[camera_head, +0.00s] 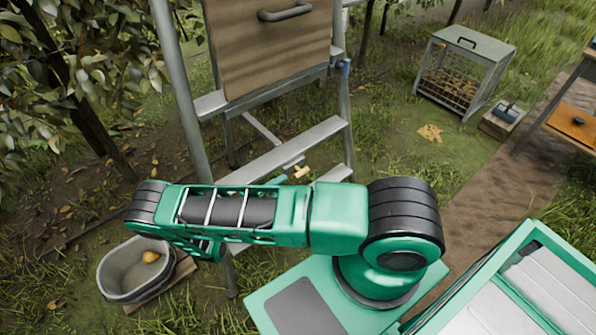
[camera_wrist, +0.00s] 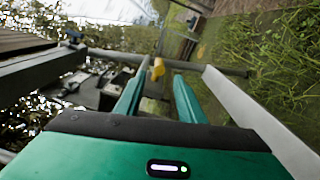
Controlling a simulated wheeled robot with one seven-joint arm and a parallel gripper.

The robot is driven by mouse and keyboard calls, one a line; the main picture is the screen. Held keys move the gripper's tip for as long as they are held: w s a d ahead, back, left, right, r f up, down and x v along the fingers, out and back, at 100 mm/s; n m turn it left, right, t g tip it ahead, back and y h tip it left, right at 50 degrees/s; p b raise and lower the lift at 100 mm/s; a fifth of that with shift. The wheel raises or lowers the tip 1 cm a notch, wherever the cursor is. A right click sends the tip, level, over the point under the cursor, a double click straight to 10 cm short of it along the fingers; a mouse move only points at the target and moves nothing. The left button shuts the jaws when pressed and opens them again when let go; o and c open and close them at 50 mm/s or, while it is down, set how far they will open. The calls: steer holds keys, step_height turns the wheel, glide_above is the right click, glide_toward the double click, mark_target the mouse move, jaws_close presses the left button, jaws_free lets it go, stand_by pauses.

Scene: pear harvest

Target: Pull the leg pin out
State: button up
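A yellow T-shaped pin (camera_head: 301,172) shows by the lower steps of the grey metal ladder (camera_head: 290,147) in the head view. In the wrist view the yellow pin (camera_wrist: 158,68) stands at a grey bar (camera_wrist: 215,68), between and just beyond my fingertips. My gripper (camera_wrist: 162,74) has its two green fingers apart, with nothing visibly held between them. In the head view only a teal bit of my gripper (camera_head: 276,181) shows just left of the pin; my arm hides the rest. I cannot tell whether a finger touches the pin.
A wooden panel (camera_head: 270,55) with a handle hangs on the ladder. A grey bucket (camera_head: 140,291) with an orange fruit stands at lower left. A wire-sided crate (camera_head: 468,45) and a small box (camera_head: 502,118) stand at upper right. Leafy branches (camera_head: 60,80) fill the left. Grass between ladder and crate is mostly clear.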

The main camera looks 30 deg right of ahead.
mark_target(299, 174)
steer(key=d, duration=0.6)
steer(key=w+d, duration=0.1)
steer(key=d, duration=0.3)
steer(key=shift+d, duration=0.1)
steer(key=shift+c, duration=0.6)
